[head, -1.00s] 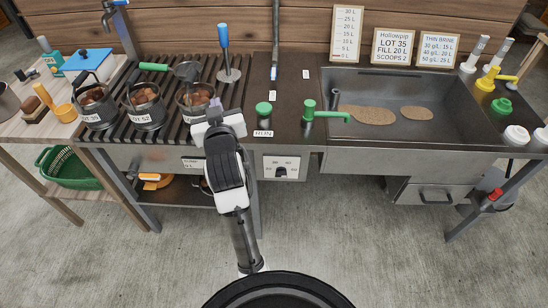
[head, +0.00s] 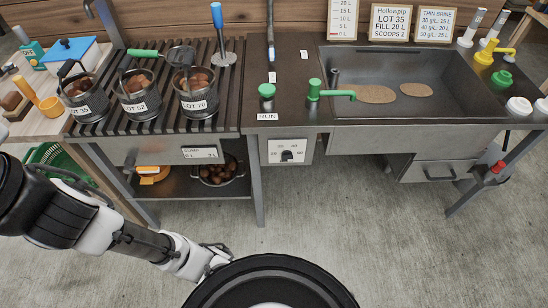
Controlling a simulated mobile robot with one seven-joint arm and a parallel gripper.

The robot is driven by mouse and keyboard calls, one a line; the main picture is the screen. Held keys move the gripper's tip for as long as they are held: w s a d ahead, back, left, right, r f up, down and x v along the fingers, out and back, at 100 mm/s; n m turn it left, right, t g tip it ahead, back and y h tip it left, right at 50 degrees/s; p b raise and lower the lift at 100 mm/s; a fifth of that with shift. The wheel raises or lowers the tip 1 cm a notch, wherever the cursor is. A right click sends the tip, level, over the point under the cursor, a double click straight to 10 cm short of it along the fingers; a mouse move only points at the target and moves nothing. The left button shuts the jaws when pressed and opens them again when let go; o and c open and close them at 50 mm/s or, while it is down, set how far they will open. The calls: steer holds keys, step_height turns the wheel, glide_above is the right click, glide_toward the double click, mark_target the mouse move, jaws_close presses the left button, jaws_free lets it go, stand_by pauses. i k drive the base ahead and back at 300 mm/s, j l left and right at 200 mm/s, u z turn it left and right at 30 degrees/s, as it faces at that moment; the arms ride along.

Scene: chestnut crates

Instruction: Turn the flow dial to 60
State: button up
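The flow dial (head: 287,155) is a small black knob on a white plate with number marks, set in the front of the counter below the green-topped knob. The marks are too small to read surely, and I cannot tell which one the knob points to. My gripper (head: 212,262) is low in front of the counter, left of and below the dial in the picture, well apart from it. Its fingers are small and dark against my black round base, so I cannot tell whether they are open.
Pots of chestnuts (head: 197,98) stand on the slatted rack. A green tap (head: 325,92) and sink (head: 450,95) are to the right. A lower shelf (head: 190,186) holds an orange item and a filled pot. The floor before the dial is clear.

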mark_target(287, 156)
steer(key=j+z, duration=0.35)
steer(key=j, duration=0.5)
steer(key=z, duration=1.3)
